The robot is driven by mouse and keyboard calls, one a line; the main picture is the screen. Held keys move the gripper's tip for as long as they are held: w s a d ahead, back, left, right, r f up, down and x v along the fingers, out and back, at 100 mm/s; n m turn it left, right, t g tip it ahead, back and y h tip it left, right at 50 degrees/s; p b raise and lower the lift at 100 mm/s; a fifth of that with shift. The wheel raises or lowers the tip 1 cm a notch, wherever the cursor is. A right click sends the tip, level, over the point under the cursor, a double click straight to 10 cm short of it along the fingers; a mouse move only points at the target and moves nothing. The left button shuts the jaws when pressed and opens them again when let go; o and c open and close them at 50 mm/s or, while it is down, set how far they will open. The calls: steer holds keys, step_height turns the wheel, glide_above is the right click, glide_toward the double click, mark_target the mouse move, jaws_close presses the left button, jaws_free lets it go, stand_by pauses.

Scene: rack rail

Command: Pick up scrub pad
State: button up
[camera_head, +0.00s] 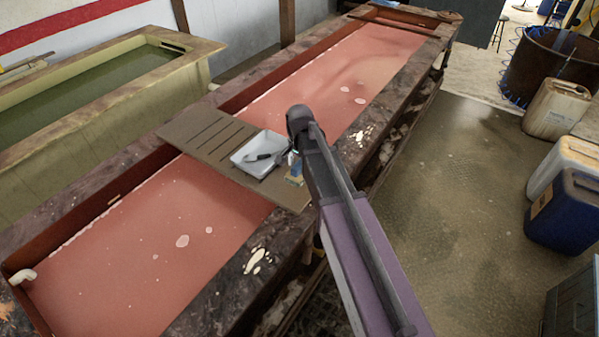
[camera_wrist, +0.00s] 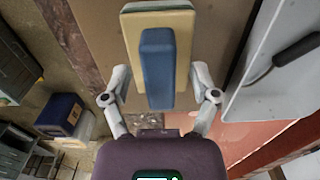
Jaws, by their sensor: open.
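The scrub pad has a pale yellow base with a green-white edge and a blue block handle. It shows in the wrist view (camera_wrist: 182,33), lying on a brown board (camera_wrist: 225,45). In the head view the scrub pad (camera_head: 294,179) is small and partly hidden by my arm, near the board's right end (camera_head: 213,140). My gripper (camera_wrist: 160,78) is open, with one finger on each side of the blue handle. I cannot tell whether the fingers touch it. In the head view my gripper is mostly hidden behind my own arm.
A white tray (camera_head: 241,158) holding a dark-handled tool (camera_head: 262,156) stands close beside the pad. The board spans a long trough of red liquid (camera_head: 150,235) with stained rims. Jugs (camera_head: 565,210) stand on the floor at the right. The floor between is clear.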

jaws_close()
stand_by(0.3)
steer(key=shift+r, duration=0.15)
step_height(320, 180, up, 3)
steer(key=p, duration=0.3)
steer(key=shift+f, duration=0.2)
steer(key=s+d+r+p, duration=0.2)
steer(key=s, duration=1.3)
steer(key=shift+s+d, duration=0.3)
steer(key=shift+s, duration=0.1)
